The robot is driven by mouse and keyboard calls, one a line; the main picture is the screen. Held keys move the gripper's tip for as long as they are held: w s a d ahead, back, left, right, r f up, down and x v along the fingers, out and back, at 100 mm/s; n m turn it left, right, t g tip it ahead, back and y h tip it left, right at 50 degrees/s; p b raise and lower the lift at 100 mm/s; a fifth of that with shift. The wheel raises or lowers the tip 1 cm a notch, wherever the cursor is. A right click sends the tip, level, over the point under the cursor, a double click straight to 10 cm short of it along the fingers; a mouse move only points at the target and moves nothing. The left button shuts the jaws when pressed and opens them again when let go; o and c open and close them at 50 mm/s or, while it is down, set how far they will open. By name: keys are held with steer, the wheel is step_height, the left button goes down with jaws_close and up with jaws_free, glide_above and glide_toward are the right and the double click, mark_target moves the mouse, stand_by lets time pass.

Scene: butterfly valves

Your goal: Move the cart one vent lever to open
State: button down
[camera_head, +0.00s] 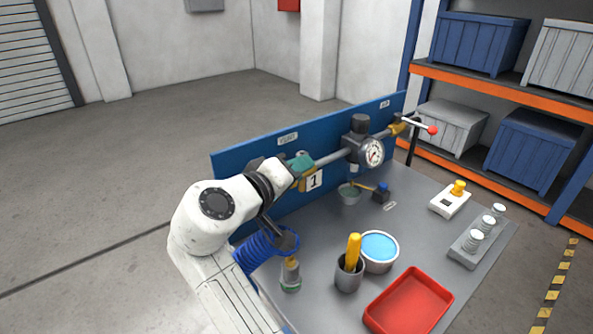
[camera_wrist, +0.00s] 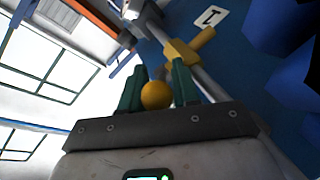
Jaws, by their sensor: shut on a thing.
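The vent valve's yellow body (camera_wrist: 184,51) sits on the grey pipe in the wrist view, near the "1" plate (camera_wrist: 209,17). The plate also shows in the head view (camera_head: 314,181), below the "VENT" label (camera_head: 288,139) on the blue back panel. My gripper (camera_wrist: 157,78) has its green fingers on either side of the yellow ball (camera_wrist: 155,96) at the lever's end and is shut on it. In the head view my gripper (camera_head: 301,163) is beside the pipe's left end. It hides most of the lever there, so the lever's angle is unclear.
A gauge (camera_head: 374,152) and a red-knobbed lever (camera_head: 432,130) are farther right along the pipe. A blue coiled hose (camera_head: 262,250) lies beneath my arm. The cart top holds a red tray (camera_head: 410,301), a blue-filled bowl (camera_head: 379,249) and a grey cup (camera_head: 349,276).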

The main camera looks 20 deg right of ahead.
steer(key=c, duration=1.2)
jaws_free()
steer(key=shift+f, duration=0.1)
